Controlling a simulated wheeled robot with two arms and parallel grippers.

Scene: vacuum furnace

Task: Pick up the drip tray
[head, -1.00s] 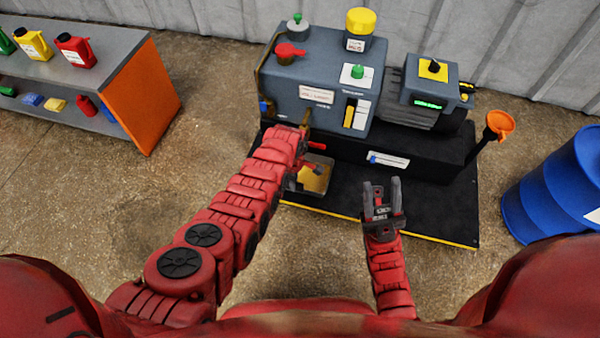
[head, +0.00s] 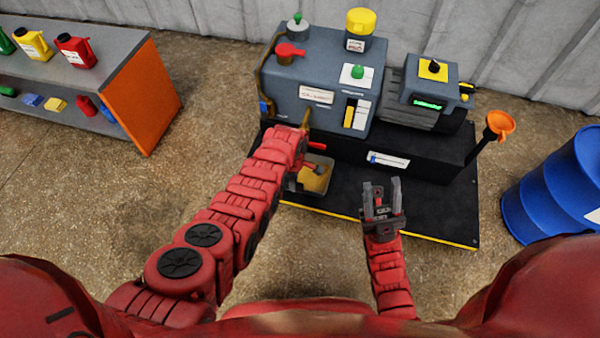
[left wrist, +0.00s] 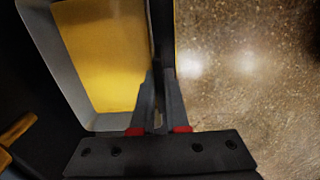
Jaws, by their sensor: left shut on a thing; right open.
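The drip tray (head: 319,158) is a small grey open tray with yellow fluid in it, by the front left of the pump base. My left arm partly covers it in the head view. It fills the left of the left wrist view (left wrist: 42,45), with the yellow surface inside its pale wall. My left gripper (left wrist: 161,85) is shut on the tray's right-hand wall in that view. Whether the tray is off the base I cannot tell. My right gripper (head: 382,188) is open and empty over the black base plate.
The grey pump unit (head: 310,75) stands behind the tray on a black base plate (head: 440,210) with a yellow edge. An orange funnel (head: 499,124) and blue drum (head: 555,185) are at right. A shelf (head: 110,60) with bottles is at left. Floor at left is clear.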

